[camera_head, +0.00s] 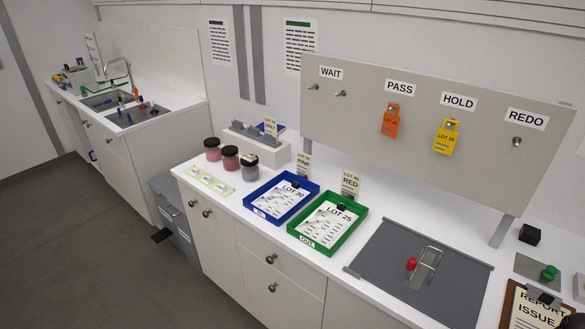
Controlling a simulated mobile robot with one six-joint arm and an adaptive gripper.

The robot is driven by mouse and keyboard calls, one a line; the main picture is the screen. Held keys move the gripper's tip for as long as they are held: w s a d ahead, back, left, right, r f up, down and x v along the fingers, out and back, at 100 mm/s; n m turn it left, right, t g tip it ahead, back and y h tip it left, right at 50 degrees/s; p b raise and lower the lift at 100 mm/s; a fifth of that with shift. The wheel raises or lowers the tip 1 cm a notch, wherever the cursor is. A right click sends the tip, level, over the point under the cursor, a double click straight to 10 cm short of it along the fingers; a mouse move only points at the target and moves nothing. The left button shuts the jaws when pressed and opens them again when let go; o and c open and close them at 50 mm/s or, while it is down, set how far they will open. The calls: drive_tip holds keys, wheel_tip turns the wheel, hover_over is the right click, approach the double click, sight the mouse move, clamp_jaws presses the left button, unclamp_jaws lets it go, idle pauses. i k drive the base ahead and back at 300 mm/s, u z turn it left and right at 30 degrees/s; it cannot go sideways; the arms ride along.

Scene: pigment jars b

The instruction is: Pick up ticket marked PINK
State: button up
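The ticket marked PINK (304,165) is a small cream card with dark print. It stands upright behind the blue tray (259,211) on the white counter, in the middle of the head view. A similar card marked RED (350,184) stands to its right, behind the green tray (325,252). A third cream card (270,126) stands by a white block further left; its print is too small to read surely.
Three dark-lidded jars (231,158) stand left of the trays. Both trays hold printed sheets. A pegboard (425,130) with orange and yellow tags rises behind the counter. A grey panel (420,272) with a red knob lies right of the green tray.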

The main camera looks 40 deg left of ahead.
sight(303, 161)
drive_tip(key=u, duration=4.95)
drive_tip(key=i, duration=0.1)
drive_tip(key=z, duration=3.2)
drive_tip(key=k, duration=0.9)
drive_tip(key=z, duration=0.2)
drive_tip(key=i, duration=0.85)
drive_tip(key=u, duration=0.05)
